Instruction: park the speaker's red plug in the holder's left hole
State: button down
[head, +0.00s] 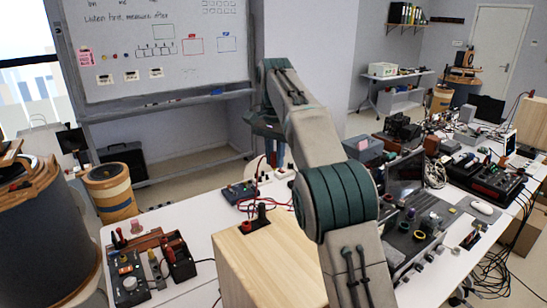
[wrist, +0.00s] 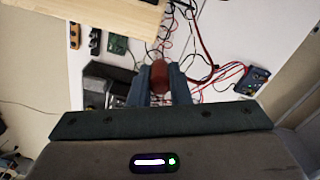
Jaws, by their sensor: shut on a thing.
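The red plug (wrist: 159,73) is held between the blue fingers of my gripper (wrist: 160,78), seen end-on in the wrist view. In the head view my gripper (head: 275,157) hangs high behind the speaker, small and partly hidden by my arm; the plug cannot be made out there. The wooden speaker (head: 270,265) stands at the table's front, with a red and black terminal plate (head: 254,226) and an upright black plug (head: 262,211) on top. Its pale wood also shows in the wrist view (wrist: 115,14). I cannot identify the holder or its holes for sure.
A blue meter (head: 238,192) with red leads lies behind the speaker. Dark boxes and a rack with red and black pieces (head: 176,256) stand at the left. A laptop (head: 405,176) and a crowded bench are at the right.

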notch_tip(320, 180, up, 4)
jog(key=p, duration=0.5)
jog(key=shift+r, duration=0.15)
jog(key=shift+f, duration=0.2)
